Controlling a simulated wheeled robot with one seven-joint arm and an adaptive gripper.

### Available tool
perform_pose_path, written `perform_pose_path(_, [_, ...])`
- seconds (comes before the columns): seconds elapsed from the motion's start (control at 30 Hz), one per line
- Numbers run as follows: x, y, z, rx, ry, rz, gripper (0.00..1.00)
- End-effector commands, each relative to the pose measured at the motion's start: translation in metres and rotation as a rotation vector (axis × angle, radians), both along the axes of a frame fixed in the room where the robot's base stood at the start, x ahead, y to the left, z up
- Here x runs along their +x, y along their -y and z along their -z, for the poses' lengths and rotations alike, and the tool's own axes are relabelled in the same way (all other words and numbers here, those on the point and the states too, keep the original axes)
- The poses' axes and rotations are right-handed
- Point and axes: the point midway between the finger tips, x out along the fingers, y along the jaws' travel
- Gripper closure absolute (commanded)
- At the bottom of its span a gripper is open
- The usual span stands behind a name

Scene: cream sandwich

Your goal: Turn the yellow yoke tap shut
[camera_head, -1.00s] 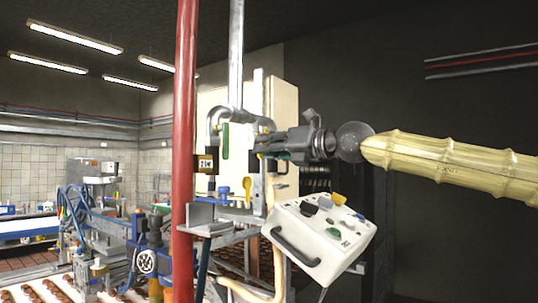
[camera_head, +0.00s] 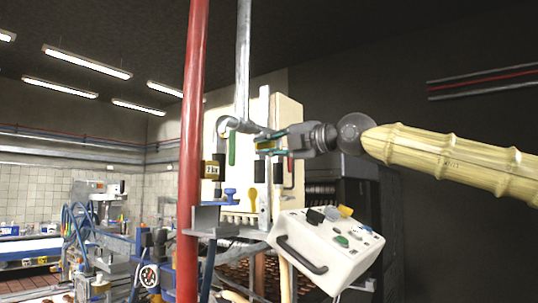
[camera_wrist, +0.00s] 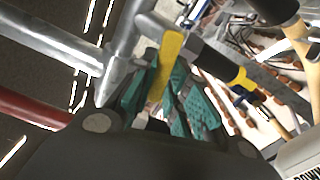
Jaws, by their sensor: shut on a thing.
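The yellow tap handle (camera_wrist: 166,65) is a flat yellow lever beside the grey metal pipework. In the wrist view it lies between the teal finger pads of my gripper (camera_wrist: 168,92), which is shut on it. In the head view my gripper (camera_head: 272,143) reaches in from the right to the pipe bend, and only a small bit of yellow shows between its fingers. The fingers and wrist hide most of the tap there, so its exact angle is hard to tell.
A red upright pole (camera_head: 194,150) stands left of the pipework. A green handle (camera_head: 232,150) hangs just left of my gripper. A white control box (camera_head: 325,250) with coloured knobs is below my arm. A yellow spoon-shaped piece (camera_head: 253,198) stands below the pipe.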

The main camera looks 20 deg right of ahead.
Motion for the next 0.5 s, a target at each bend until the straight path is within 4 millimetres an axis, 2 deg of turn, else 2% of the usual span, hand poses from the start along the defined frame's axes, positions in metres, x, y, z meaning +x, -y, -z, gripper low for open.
perform_pose_path(0.5, [-0.0004, -0.0003, -0.0075, 0.174, -0.135, 0.000, 1.00])
